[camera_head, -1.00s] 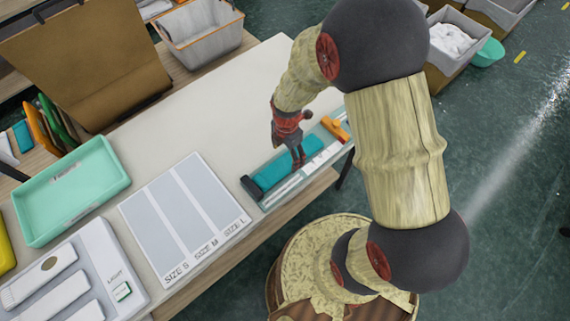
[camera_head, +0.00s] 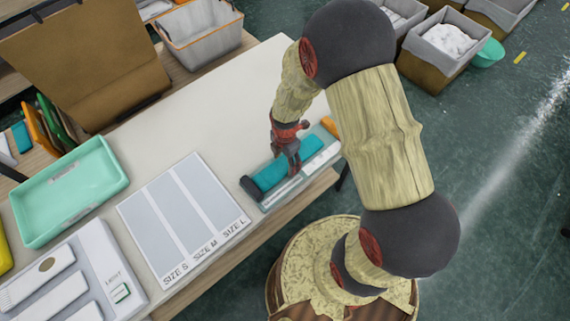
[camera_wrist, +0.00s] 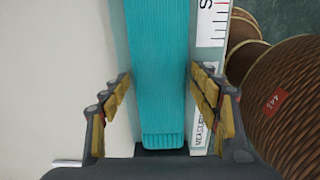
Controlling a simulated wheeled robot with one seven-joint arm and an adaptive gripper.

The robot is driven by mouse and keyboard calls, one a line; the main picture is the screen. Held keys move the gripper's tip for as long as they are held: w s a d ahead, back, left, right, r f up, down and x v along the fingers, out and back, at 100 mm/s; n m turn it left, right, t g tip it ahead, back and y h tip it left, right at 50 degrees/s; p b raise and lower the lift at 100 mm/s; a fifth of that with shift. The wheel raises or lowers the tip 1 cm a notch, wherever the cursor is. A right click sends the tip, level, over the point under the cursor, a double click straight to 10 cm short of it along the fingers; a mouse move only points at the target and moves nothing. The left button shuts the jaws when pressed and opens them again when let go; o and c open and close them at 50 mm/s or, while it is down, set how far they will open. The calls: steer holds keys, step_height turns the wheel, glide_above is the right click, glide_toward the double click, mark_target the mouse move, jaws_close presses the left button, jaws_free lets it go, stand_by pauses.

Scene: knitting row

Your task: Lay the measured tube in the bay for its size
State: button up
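A teal ribbed knitted tube (camera_head: 272,174) lies along a clear measuring tray with a printed scale, its near-left end at a dark stop (camera_head: 250,188). The tube (camera_wrist: 158,75) also shows in the wrist view, beside the scale strip (camera_wrist: 212,25). My gripper (camera_head: 293,166) is over the tube, pointing down. In the wrist view my gripper (camera_wrist: 160,85) is open, one finger on each side of the tube; I cannot tell whether they touch it. A board with three empty grey bays marked SIZE S, SIZE M and SIZE L (camera_head: 182,212) lies left of the tray.
An orange piece (camera_head: 329,125) sits at the tray's far end, partly behind my arm. A mint tray (camera_head: 68,190) and a white light panel (camera_head: 85,270) lie further left. The pale tabletop (camera_head: 225,105) behind the board and measuring tray is clear.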

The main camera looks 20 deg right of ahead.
steer(key=c, duration=0.6)
steer(key=shift+r, duration=0.1)
steer(key=shift+c, duration=0.6)
